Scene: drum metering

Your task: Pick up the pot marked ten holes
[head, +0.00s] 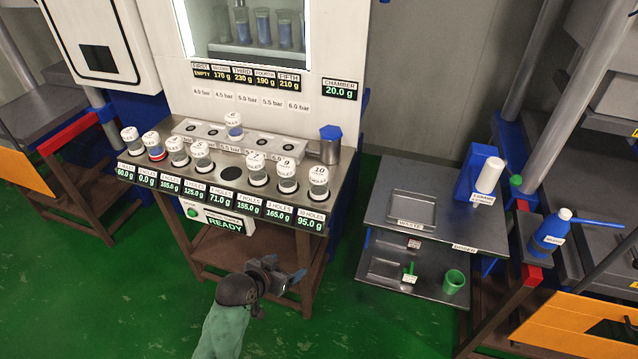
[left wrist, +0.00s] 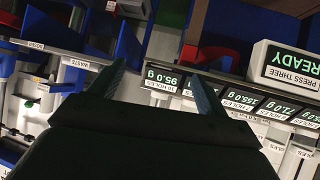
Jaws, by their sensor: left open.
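The pot marked 10 holes (head: 318,182) has a white lid and stands upright at the right end of the front row on the metal bench. Its display below reads 95.0 g. My left gripper (head: 284,277) is open and empty, in front of the bench, lower than its top and a little left of that pot. In the left wrist view the two fingers (left wrist: 158,84) are spread, with the 95.0 g display (left wrist: 163,80) upside down between them. I cannot make out the pot itself there. My right gripper is not in view.
Several similar lidded pots, such as the 9-holes one (head: 287,176), fill the row to the left, with one empty hole (head: 231,173). A metal cup with a blue top (head: 330,145) stands behind. A side table (head: 400,240) with a waste tray is at right.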

